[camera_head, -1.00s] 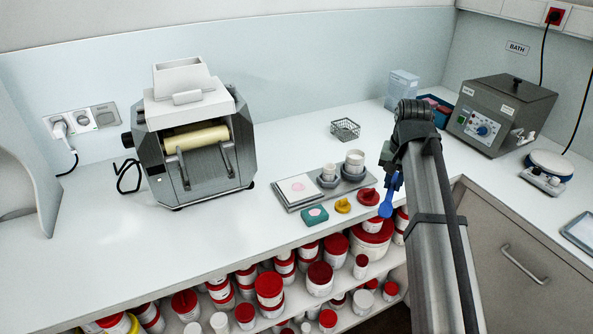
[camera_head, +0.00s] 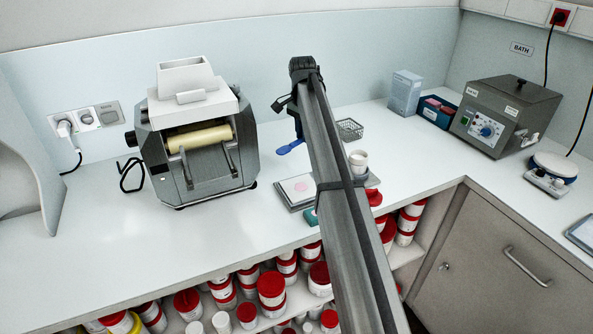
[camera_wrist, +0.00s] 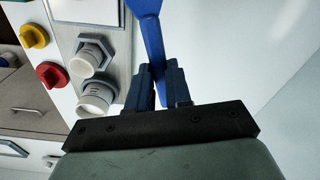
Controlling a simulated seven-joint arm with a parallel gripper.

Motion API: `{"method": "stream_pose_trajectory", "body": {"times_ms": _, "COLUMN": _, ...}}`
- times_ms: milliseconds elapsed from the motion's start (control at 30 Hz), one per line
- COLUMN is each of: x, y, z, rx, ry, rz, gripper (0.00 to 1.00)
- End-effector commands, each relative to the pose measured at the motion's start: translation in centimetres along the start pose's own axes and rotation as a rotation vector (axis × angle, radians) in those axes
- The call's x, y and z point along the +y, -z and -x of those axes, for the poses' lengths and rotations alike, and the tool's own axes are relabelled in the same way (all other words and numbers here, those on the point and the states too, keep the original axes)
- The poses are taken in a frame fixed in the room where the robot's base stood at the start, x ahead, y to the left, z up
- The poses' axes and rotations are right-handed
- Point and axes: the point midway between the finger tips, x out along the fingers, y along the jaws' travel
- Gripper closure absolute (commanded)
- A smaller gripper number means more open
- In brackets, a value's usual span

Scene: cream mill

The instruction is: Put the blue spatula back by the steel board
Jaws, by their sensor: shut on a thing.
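My gripper (camera_head: 298,122) is shut on the blue spatula (camera_head: 290,147) and holds it over the counter, between the mill and the wire basket. In the wrist view the spatula (camera_wrist: 149,30) runs up out of the frame from between my two fingers (camera_wrist: 160,75). The steel board (camera_head: 374,181) lies to the right of and nearer than the spatula, with a white tile (camera_head: 298,189) and a white jar (camera_head: 358,160) on it. My arm hides its middle. The board (camera_wrist: 122,65) also shows in the wrist view, left of the spatula, carrying white jars in grey holders.
The mill (camera_head: 193,145) stands to the left. The wire basket (camera_head: 350,129) is behind the board. The counter behind the board's left end is clear.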

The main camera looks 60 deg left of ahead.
Motion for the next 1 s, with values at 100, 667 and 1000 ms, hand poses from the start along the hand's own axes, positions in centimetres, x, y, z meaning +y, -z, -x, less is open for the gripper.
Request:
{"method": "stream_pose_trajectory", "body": {"times_ms": 100, "x": 0.1, "y": -0.1, "z": 0.0, "rx": -0.009, "ry": -0.008, "rz": -0.135, "gripper": 1.00}}
{"method": "stream_pose_trajectory", "body": {"times_ms": 667, "x": 0.5, "y": -0.4, "z": -2.6, "rx": -0.041, "ry": -0.020, "rz": -0.335, "gripper": 1.00}}
{"method": "stream_pose_trajectory", "body": {"times_ms": 1000, "x": 0.5, "y": -0.6, "z": -6.6, "rx": -0.041, "ry": -0.020, "rz": -0.333, "gripper": 1.00}}
